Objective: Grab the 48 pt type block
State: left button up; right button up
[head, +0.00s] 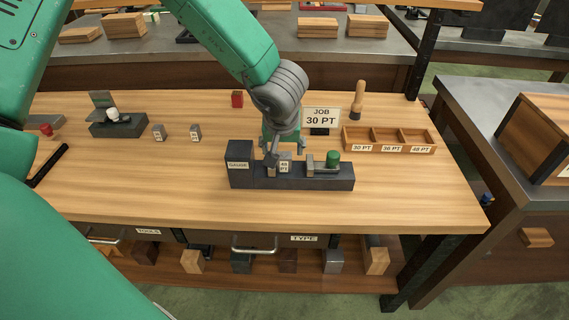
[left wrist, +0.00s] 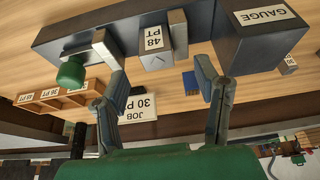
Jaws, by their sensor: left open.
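The 48 pt type block (head: 285,167) is a small grey metal block with a white label, standing in the dark gauge (head: 241,180) on the wooden bench. In the left wrist view the block (left wrist: 155,50) sits between the gauge's labelled end and its slide with a green knob (left wrist: 71,74). My left gripper (head: 282,150) is over the gauge, pointing down at the block. In the left wrist view its fingers (left wrist: 160,80) are spread, one toward each side of the block, with nothing gripped. Whether they touch it cannot be told. My right gripper is not in view.
Behind the gauge stand a JOB 30 PT sign (head: 320,117) and a wooden handled tool (head: 357,100). A three-compartment tray (head: 389,139) is to the right. Two small type blocks (head: 159,132) (head: 195,132) and a dark fixture (head: 118,124) stand left. The bench front is clear.

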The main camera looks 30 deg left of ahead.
aim_at(285, 154)
pick_arm(q)
jog(key=b+x, duration=0.1)
jog(key=x, duration=0.3)
jog(key=shift+w+f, duration=0.1)
jog(key=shift+w, duration=0.15)
grip_shut()
